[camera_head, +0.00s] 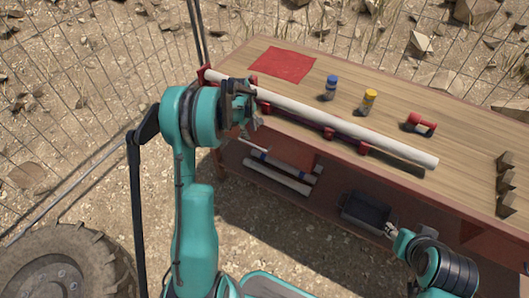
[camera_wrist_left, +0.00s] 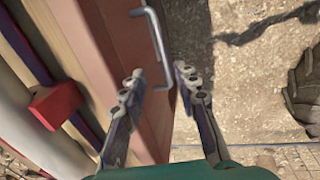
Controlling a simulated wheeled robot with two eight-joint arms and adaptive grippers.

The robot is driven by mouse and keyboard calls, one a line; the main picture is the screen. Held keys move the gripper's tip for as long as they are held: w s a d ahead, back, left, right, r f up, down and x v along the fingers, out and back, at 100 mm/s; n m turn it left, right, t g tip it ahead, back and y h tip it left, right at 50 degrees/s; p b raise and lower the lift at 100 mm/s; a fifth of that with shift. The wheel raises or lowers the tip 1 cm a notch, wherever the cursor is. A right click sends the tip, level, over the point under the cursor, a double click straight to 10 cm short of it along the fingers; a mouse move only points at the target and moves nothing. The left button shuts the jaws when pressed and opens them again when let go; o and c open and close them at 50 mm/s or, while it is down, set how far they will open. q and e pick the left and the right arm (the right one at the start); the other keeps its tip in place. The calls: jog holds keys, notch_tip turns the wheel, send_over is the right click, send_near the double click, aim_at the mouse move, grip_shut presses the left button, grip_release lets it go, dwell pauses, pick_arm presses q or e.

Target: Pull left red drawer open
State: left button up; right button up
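In the left wrist view, a reddish-brown drawer front (camera_wrist_left: 112,45) carries a pale metal bar handle (camera_wrist_left: 156,40). My left gripper (camera_wrist_left: 160,76) is open, its fingertips on either side of the handle's lower end in the picture. I see no clear contact, and the depth gap is hard to judge. In the head view, my left gripper (camera_head: 246,112) is at the table's front left, by the white pipe. There the left drawer and its handle are hidden or too small to make out. My right gripper (camera_head: 391,230) is low at the right; its fingers are too small to read.
The wooden table (camera_head: 300,95) bears a red mat (camera_head: 283,65), a blue-capped bottle (camera_head: 331,88), a yellow bottle (camera_head: 369,101) and a red object (camera_head: 421,124). The white pipe (camera_head: 340,129) runs along its front edge. A dark bin (camera_head: 366,212) sits on the lower shelf.

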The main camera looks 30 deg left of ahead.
pick_arm(q)
jog(key=f+b, duration=0.1)
jog(key=f, duration=0.2)
jog(key=w+f+b, duration=0.1)
jog(key=f, duration=0.2)
jog(key=f+b, duration=0.1)
jog(key=f, duration=0.2)
jog(key=shift+w, duration=0.25)
jog(key=shift+c, duration=0.4)
grip_shut()
